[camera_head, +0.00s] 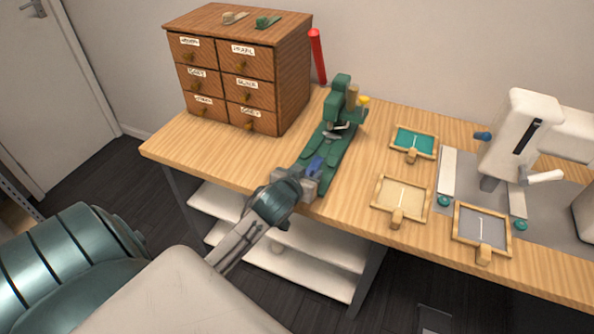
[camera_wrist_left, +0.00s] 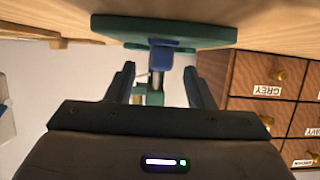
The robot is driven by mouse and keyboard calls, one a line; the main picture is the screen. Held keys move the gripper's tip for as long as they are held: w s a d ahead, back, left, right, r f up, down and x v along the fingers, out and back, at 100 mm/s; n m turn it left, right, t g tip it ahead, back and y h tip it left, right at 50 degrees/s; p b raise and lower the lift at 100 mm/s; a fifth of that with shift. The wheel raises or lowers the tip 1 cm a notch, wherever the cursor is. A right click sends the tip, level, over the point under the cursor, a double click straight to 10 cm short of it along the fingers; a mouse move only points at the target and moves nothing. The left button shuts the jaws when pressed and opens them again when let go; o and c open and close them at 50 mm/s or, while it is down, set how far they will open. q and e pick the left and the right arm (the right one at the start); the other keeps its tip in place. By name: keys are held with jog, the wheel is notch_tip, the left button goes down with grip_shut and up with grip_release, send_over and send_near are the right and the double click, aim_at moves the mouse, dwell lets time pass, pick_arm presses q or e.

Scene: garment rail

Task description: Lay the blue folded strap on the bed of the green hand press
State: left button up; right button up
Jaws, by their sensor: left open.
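The green hand press (camera_head: 341,100) stands on the wooden table, its long bed (camera_head: 339,150) pointing toward me. The blue folded strap (camera_head: 316,164) is at the near part of the bed and appears to rest on it. In the left wrist view, which looks upside down, the strap (camera_wrist_left: 160,56) shows against the green bed (camera_wrist_left: 110,28). My left gripper (camera_head: 305,184) is just in front of the strap at the bed's near end. Its fingers (camera_wrist_left: 160,85) are apart, with the strap beyond them in the gap. My right gripper is not in view.
A wooden drawer cabinet (camera_head: 240,65) stands left of the press, with a red cylinder (camera_head: 317,56) behind. Framed trays in teal (camera_head: 414,141), cream (camera_head: 401,198) and grey (camera_head: 482,228) lie to the right, before a white machine (camera_head: 515,135). The table's front left is clear.

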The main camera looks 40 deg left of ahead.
pick_arm(q)
jog(key=v, duration=0.8)
jog(key=shift+s, duration=0.25)
